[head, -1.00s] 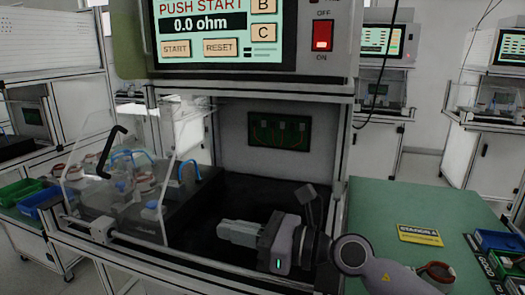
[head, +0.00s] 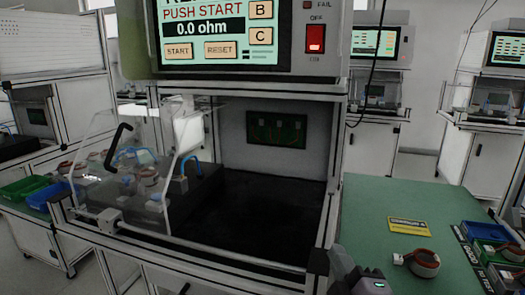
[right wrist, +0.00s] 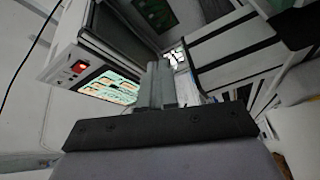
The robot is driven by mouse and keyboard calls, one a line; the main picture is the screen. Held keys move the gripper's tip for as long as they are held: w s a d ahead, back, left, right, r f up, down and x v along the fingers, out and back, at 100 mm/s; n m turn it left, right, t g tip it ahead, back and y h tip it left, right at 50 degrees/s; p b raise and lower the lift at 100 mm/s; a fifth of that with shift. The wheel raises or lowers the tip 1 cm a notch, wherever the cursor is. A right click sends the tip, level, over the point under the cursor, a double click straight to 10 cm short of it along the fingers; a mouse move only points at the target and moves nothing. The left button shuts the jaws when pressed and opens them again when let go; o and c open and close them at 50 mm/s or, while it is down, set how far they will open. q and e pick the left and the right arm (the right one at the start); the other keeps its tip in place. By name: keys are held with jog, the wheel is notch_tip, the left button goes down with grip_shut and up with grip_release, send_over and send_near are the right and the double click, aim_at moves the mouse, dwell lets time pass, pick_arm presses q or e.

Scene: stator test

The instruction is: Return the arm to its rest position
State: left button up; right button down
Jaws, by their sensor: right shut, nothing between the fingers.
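My right gripper (right wrist: 160,82) shows in the right wrist view with its two grey fingers together and nothing between them. In the head view only part of my right gripper's body (head: 372,286) shows at the bottom edge, in front of the test station and beside the green table; its fingers cannot be made out there. My left gripper is in neither view.
The test station's dark floor (head: 265,205) is clear. Its clear cover (head: 98,165) is tilted up at the left, near several stators. A stator (head: 425,262) lies on the green table (head: 375,205), left of blue and green bins (head: 487,231). The screen (head: 215,30) reads 0.0 ohm.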

jog(key=s+d+f+m+g+h, duration=0.2)
jog(key=s+d+f+m+g, duration=0.3)
jog(key=f, duration=0.3)
jog(key=s+d+f+m+g+h, duration=0.1)
jog(key=s+d+f+m+g, duration=0.3)
jog(key=s+f, duration=0.3)
jog(key=s+f+m+g, duration=0.2)
jog(key=s+f+g, duration=0.1)
jog(key=s, duration=0.4)
jog(key=s+f+m+g, duration=0.2)
jog(key=s+f+g, duration=0.1)
jog(key=s, duration=0.5)
jog(key=w+a+f+t+y+p, duration=0.2)
jog(key=w+f+t+p, duration=0.1)
jog(key=w+t+p, duration=0.2)
jog(key=shift+w+a+f+t+y, duration=0.3)
jog(key=shift+w+f+t+y, duration=0.1)
jog(key=shift+w+t, duration=0.45)
